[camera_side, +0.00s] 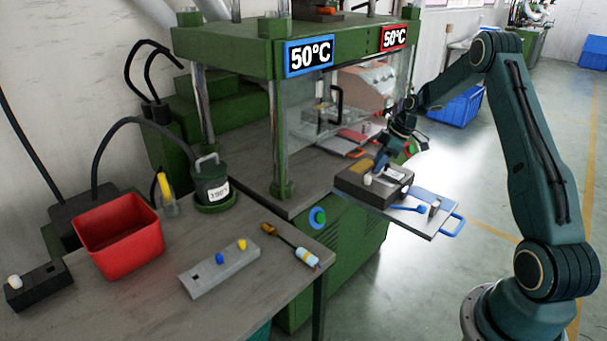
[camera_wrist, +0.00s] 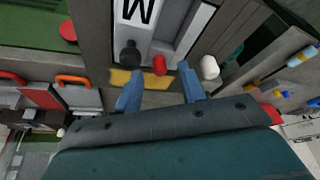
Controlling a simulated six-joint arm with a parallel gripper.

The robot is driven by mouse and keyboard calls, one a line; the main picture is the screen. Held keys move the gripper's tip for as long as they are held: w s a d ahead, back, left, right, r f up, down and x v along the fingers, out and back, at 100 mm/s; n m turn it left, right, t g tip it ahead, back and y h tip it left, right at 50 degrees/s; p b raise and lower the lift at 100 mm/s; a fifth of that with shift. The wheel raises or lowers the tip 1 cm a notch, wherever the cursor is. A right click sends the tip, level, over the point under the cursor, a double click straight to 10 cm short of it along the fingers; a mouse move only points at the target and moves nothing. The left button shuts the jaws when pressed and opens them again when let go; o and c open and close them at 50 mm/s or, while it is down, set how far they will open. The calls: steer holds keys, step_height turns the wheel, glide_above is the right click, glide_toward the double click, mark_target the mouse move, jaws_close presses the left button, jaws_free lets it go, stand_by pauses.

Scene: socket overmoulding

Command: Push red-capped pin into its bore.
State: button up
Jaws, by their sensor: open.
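The red-capped pin (camera_wrist: 159,65) shows in the wrist view on the mould block, between a black knob (camera_wrist: 129,55) and a white-capped pin (camera_wrist: 209,67). My gripper (camera_wrist: 160,80) is open. Its two blue fingers are apart, on either side of the red cap in the picture; I cannot tell whether they touch it or how high they are. In the side view my gripper (camera_side: 382,162) points down over the dark mould block (camera_side: 350,188), close to the white-capped pin (camera_side: 368,180). The red cap is not discernible there, and its bore is hidden.
The block sits on a metal tray (camera_side: 425,226) with a blue handle, in front of the green press (camera_side: 220,52). A blue tool (camera_side: 408,209) lies beside the block. A red bin (camera_side: 118,236) and a grey pin holder (camera_side: 215,276) stand on the left table.

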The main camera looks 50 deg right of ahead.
steer(key=v, duration=1.3)
steer(key=shift+r, duration=0.1)
steer(key=s+a+r+m, duration=0.1)
steer(key=s+a+r, duration=0.1)
steer(key=a+r, duration=0.35)
steer(key=s+a+r+m+h, duration=0.1)
steer(key=a+r, duration=0.2)
steer(key=a, duration=0.6)
steer(key=s+a+r, duration=0.2)
steer(key=a+r, duration=0.2)
steer(key=a, duration=0.3)
steer(key=s+a+m+t, duration=0.1)
steer(key=s+a+m, duration=0.1)
steer(key=s+a, duration=0.4)
steer(key=s+a+f+m+h, duration=0.1)
steer(key=s+a, duration=0.5)
steer(key=s, duration=0.7)
steer(key=shift+a+f+m+t, duration=0.2)
steer(key=shift+f+m+t, duration=0.2)
steer(key=shift+m, duration=0.1)
